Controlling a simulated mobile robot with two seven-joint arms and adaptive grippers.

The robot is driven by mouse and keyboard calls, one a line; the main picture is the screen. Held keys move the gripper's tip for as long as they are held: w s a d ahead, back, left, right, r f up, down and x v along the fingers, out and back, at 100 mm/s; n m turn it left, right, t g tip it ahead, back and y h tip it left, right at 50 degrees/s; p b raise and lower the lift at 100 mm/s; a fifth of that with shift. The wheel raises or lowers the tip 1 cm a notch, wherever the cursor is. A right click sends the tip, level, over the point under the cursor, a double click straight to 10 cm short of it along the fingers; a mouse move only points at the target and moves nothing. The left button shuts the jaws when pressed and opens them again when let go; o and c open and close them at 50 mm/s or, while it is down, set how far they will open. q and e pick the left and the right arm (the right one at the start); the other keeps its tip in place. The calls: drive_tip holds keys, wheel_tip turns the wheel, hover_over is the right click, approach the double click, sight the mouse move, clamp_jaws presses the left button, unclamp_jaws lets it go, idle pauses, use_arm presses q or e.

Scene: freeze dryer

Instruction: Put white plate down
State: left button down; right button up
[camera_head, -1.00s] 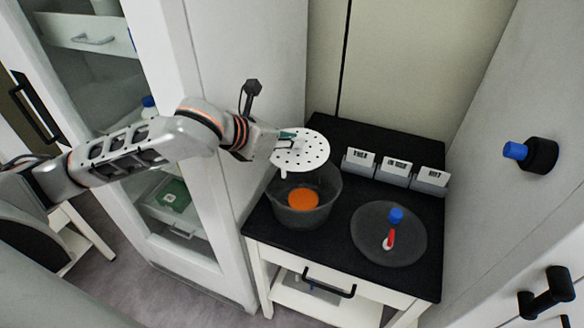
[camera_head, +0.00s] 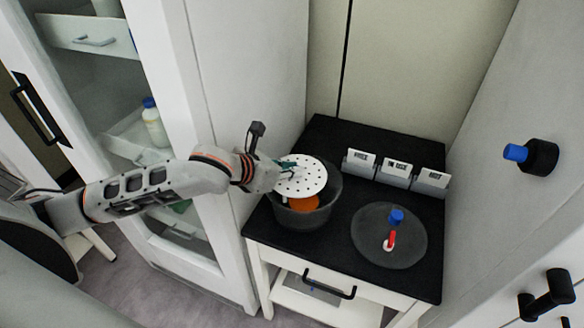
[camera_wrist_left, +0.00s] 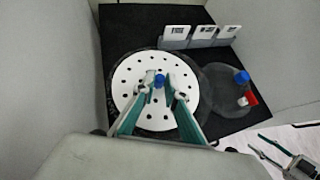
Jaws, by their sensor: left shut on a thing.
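The white plate (camera_head: 302,178) is a round disc with many small holes. My left gripper (camera_head: 285,168) is shut on it near its middle, around a small blue-topped knob (camera_wrist_left: 159,80). The plate hangs over the dark see-through bowl (camera_head: 308,216), close to its rim and slightly toward the back. I cannot tell whether plate and bowl touch. An orange disc (camera_head: 304,203) shows inside the bowl. My right gripper (camera_wrist_left: 267,153) shows small at the lower right of the left wrist view, its fingers apart and empty.
A dark round lid (camera_head: 372,236) with a blue and red knob lies on the black counter (camera_head: 345,272), right of the bowl. Several labelled grey holders (camera_head: 397,172) stand behind it. A white glass-door cabinet (camera_head: 215,225) stands close on the left.

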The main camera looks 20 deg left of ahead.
use_arm(q)
drive_tip(key=shift+f, duration=0.55)
